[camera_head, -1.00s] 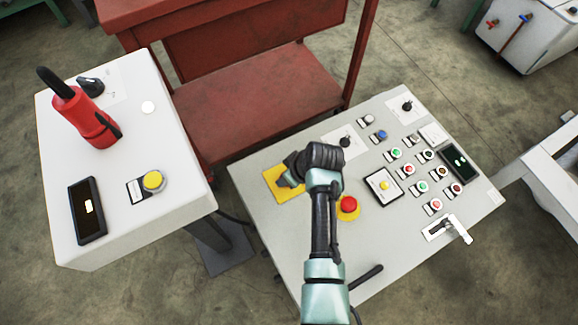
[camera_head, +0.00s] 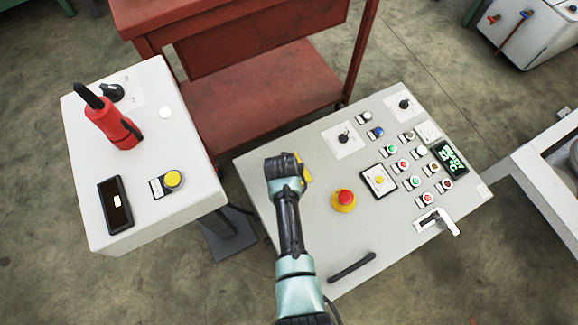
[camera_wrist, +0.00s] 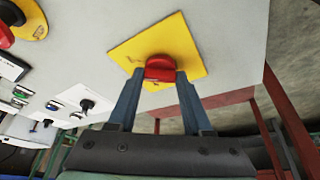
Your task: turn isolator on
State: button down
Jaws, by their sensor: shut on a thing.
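The isolator is a red knob (camera_wrist: 160,67) on a square yellow plate (camera_wrist: 185,45), seen in the wrist view. My gripper (camera_wrist: 160,80) has its two fingers closed on the sides of the red knob. In the head view, my gripper (camera_head: 285,165) is over the left part of the grey control panel (camera_head: 255,165). It hides the knob there, and only a sliver of the yellow plate (camera_head: 306,172) shows at its right. The display (camera_head: 450,157) on the panel's right is lit with green text.
A red emergency stop (camera_head: 345,197) on a yellow base sits right of my gripper. Several buttons and switches fill the panel's right side. A black handle (camera_head: 352,266) lies at the front edge. A second grey box (camera_head: 190,140) stands left, and a red cart (camera_head: 255,105) stands behind.

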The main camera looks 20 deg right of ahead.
jog(key=shift+m+g, duration=0.3)
jog(key=shift+m, duration=0.6)
jog(key=shift+h, duration=0.3)
jog(key=shift+c, duration=1.6)
grip_release()
jog(key=shift+a+r, duration=0.1)
jog(key=p+v, duration=0.5)
jog(key=v, duration=0.7)
jog(key=shift+s+r+p, duration=0.15)
jog(key=shift+r+p, duration=0.15)
jog(key=shift+r, duration=0.05)
